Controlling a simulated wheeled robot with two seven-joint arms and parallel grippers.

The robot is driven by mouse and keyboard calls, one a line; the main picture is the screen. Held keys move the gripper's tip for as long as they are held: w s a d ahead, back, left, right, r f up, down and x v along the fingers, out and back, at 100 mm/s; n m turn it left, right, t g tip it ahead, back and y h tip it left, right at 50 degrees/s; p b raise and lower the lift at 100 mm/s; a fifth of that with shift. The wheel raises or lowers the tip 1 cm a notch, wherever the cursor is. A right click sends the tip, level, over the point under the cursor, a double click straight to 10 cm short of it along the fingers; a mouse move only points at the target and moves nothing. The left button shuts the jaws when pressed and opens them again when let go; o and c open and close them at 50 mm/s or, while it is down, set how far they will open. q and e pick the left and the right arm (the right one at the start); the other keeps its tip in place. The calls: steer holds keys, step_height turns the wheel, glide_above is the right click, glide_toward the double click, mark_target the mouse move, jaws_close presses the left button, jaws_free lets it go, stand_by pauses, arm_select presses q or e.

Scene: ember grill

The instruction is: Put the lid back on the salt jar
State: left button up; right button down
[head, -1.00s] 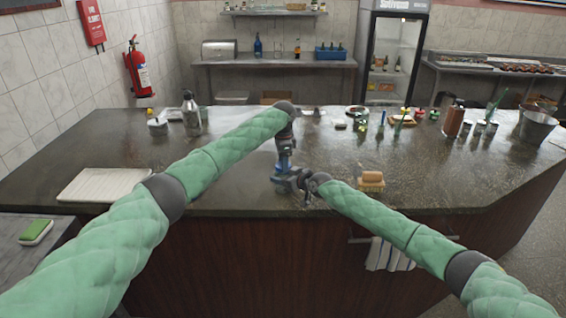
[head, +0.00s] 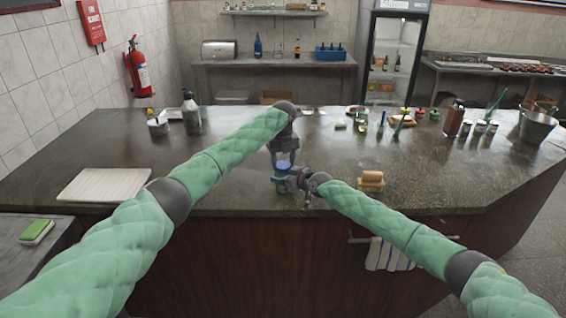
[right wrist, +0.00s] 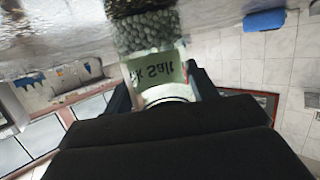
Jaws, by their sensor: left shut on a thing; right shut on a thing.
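The salt jar (right wrist: 150,45), clear with pebbly grey contents and an upside-down "Salt" label, sits between my right fingers in the right wrist view. My right gripper (head: 284,181) is shut on it above the counter's front part; it also shows in the right wrist view (right wrist: 163,88). My left gripper (head: 284,158) points down just above the right one and is shut on a small bluish piece (head: 284,166), apparently the lid. The piece is too small to make out clearly. Whether lid and jar touch cannot be told.
A brush-like block (head: 371,181) lies to the right, a white board (head: 105,185) at the left. A bottle (head: 191,113) stands at the back left. Small items and a metal bucket (head: 537,124) stand at the back right.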

arm_select(q)
steer(key=m, duration=0.4)
steer(key=shift+w+a, duration=0.1)
steer(key=shift+a, duration=0.1)
steer(key=m, duration=0.3)
steer(key=shift+m, duration=0.3)
steer(key=o, duration=0.9)
steer(key=shift+o, duration=0.2)
steer(key=shift+d, duration=0.1)
steer(key=shift+d, duration=0.15)
steer(key=shift+r, duration=2.3)
steer(key=shift+f, duration=0.1)
steer(key=shift+c, duration=0.4)
